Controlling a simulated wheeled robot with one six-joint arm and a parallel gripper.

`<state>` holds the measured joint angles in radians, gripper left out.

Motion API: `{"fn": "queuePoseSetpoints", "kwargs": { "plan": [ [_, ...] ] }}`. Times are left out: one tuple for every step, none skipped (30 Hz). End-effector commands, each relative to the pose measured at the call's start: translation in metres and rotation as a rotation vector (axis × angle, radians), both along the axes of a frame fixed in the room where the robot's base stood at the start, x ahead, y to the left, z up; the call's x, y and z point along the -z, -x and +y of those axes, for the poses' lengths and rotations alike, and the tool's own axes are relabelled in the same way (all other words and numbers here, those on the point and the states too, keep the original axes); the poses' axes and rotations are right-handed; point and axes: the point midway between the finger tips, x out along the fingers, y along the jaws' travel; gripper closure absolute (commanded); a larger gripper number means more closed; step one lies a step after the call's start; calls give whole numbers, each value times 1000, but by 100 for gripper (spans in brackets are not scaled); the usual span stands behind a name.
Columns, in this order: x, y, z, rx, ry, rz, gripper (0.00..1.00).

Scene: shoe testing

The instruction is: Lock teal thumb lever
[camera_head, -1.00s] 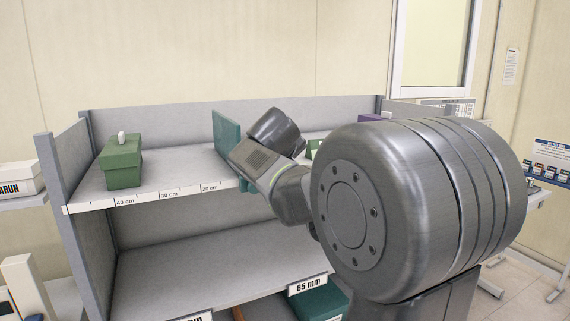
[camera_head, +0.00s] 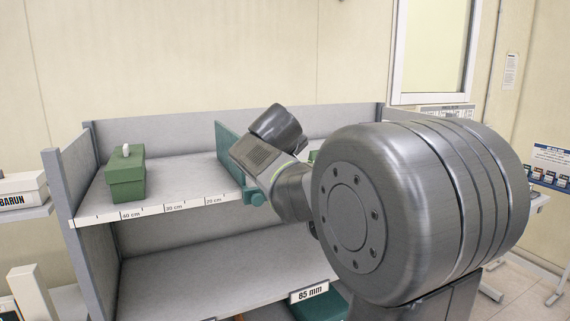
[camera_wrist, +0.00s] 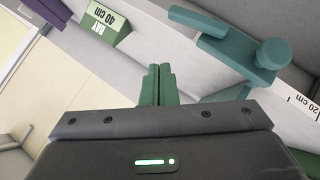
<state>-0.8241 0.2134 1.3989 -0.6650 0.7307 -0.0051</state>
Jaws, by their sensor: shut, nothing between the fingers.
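The teal thumb lever (camera_wrist: 273,54) has a round knob and sits on a teal clamp at the shelf's front edge, beside the ruler strip. My gripper (camera_wrist: 159,70) has green fingers, shut and empty. In the wrist view it is left of the lever and apart from it. In the head view my arm hides the fingers.
A green box (camera_head: 125,177) stands at the left of the upper shelf (camera_head: 180,170). A green box marked 40 cm (camera_wrist: 107,22) stands beyond the fingers in the wrist view. A ruler strip (camera_head: 150,210) runs along the shelf's front. The shelf between left box and plate is clear.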

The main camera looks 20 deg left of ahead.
Motion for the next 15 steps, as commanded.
{"fn": "queuePoseSetpoints", "kwargs": {
  "plan": [
    [-16,-1,-2,2,-1,-1,100],
    [-21,-2,-3,3,-1,-1,100],
    [-23,3,-7,3,-6,-4,100],
    [-26,9,-11,2,-6,-5,100],
    [-31,13,-14,1,-6,-5,100],
    [-37,19,-19,1,-6,-4,100],
    [-42,23,-22,0,-6,-5,100],
    [-47,26,-25,1,-7,-4,100],
    [-53,31,-29,0,-5,-4,100],
    [-57,34,-32,1,-5,-4,100],
    [-60,37,-34,1,-5,-4,100],
    [-65,41,-37,1,-4,-2,100],
    [-68,43,-39,1,-4,-2,100],
    [-71,46,-41,2,-3,-2,100],
    [-74,48,-43,1,-3,-2,100]
  ]
}}
